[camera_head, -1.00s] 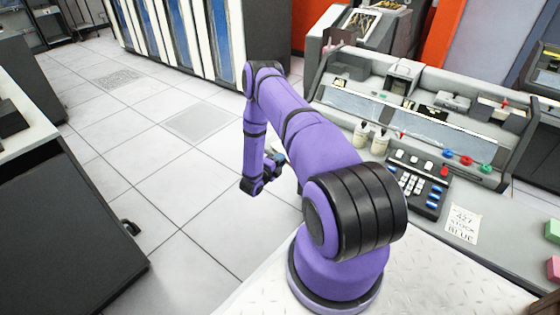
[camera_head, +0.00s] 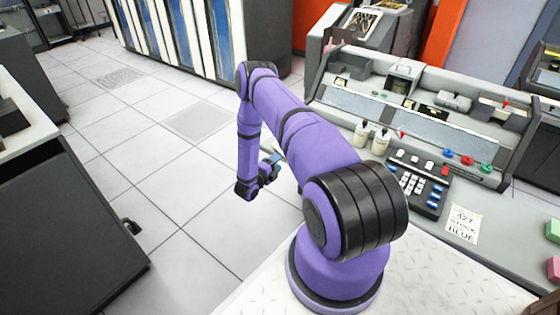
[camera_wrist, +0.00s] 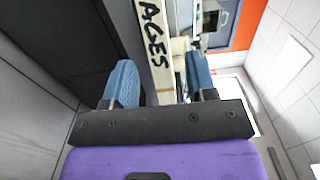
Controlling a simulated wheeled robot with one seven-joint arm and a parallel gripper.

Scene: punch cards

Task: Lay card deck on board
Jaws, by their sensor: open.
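My gripper (camera_wrist: 162,75) is open, with its two blue fingers apart and nothing held between them in the wrist view. In the head view it shows small at the end of my purple arm (camera_head: 272,165), above the tiled floor and left of the machine desk. At the right edge of the head view, a green block (camera_head: 553,230) and a pink block (camera_head: 554,268) lie on the desk, partly cut off; they may be card decks, but I cannot tell. No board that I can identify is in view.
The grey machine desk (camera_head: 490,235) carries a keypad (camera_head: 418,192), two pale bottles (camera_head: 370,137) and a handwritten note (camera_head: 463,224). A dark cabinet (camera_head: 70,235) stands at left. Open tiled floor lies between. Large letters "AGES" on a pale panel (camera_wrist: 160,55) show beyond the fingers.

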